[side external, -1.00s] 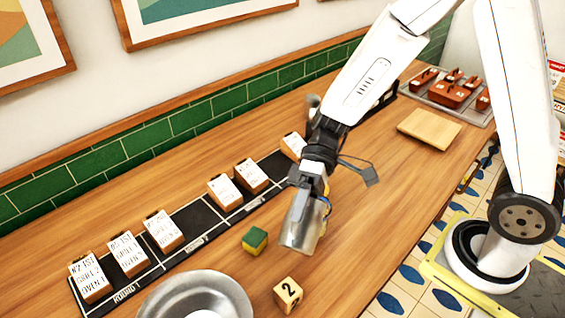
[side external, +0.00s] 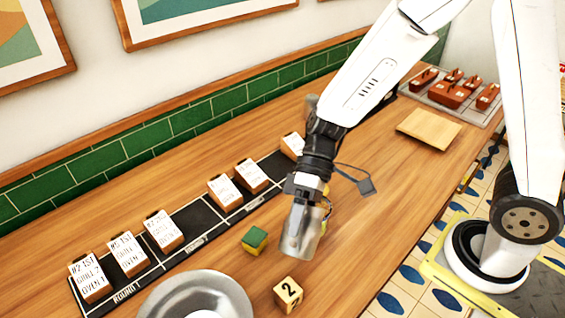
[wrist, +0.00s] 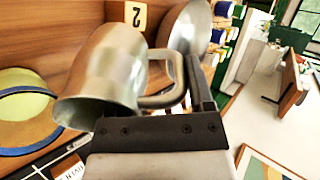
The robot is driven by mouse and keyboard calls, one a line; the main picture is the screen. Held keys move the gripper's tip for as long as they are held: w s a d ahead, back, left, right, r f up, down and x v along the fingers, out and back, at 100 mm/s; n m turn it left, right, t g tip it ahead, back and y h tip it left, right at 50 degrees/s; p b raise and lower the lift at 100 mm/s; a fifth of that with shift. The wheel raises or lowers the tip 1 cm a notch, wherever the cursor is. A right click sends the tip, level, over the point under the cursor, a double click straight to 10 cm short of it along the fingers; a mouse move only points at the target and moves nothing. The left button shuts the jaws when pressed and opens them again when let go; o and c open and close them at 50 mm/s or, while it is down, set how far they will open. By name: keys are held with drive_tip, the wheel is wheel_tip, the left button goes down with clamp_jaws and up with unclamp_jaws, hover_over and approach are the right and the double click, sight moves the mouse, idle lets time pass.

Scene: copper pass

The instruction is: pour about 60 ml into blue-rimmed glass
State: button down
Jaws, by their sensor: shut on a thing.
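My gripper (wrist: 155,128) is shut on the handle of a metal pitcher (wrist: 108,72), which is tilted in the wrist view. In the side external view the pitcher (side external: 302,230) hangs below my gripper (side external: 306,188), over the wooden counter. A round vessel with a blue rim (wrist: 30,150) and a pale yellow-green inside shows at the left of the wrist view, beside the pitcher's mouth. It looks like the blue-rimmed glass. I cannot pick it out clearly in the side external view. No stream of liquid is visible.
A green-and-yellow block (side external: 255,240) and a die marked 2 (side external: 288,294) are near the pitcher. A grey metal bowl (side external: 190,296) is at the front. Ticket blocks (side external: 163,231) stand on a black strip by the wall. A wooden board (side external: 429,128) lies further back.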

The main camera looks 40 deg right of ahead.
drive_tip(key=shift+s+a+f+t+h, duration=0.15)
drive_tip(key=shift+a+f+t+h, duration=0.25)
drive_tip(key=shift+f+h, duration=0.25)
drive_tip(key=shift+a+f+h, duration=0.1)
drive_tip(key=shift+h, duration=0.15)
drive_tip(key=shift+s+a+f+h, duration=0.15)
drive_tip(key=shift+a+h, duration=0.05)
drive_tip(key=shift+h, duration=0.1)
drive_tip(key=shift+s+a+t+h+p, duration=0.3)
drive_tip(key=shift+a+t+h, duration=0.1)
drive_tip(key=shift+a+h, duration=0.35)
drive_tip(key=shift+s+a+t+h+p, duration=0.3)
drive_tip(key=shift+a+t+h, duration=0.1)
drive_tip(key=shift+a+h, duration=0.3)
drive_tip(key=shift+s+a+t+h+p, duration=0.3)
drive_tip(key=shift+a+h, duration=0.2)
drive_tip(key=shift+h, duration=0.2)
drive_tip(key=shift+s+a+t+h+p, duration=0.15)
drive_tip(key=shift+a+t+h+p, duration=0.15)
drive_tip(key=shift+a+h+p, duration=0.25)
drive_tip(key=shift+s+a+t+h, duration=0.15)
drive_tip(key=shift+a+t+h, duration=0.2)
drive_tip(key=shift+h, duration=0.35)
drive_tip(key=shift+r, duration=0.2)
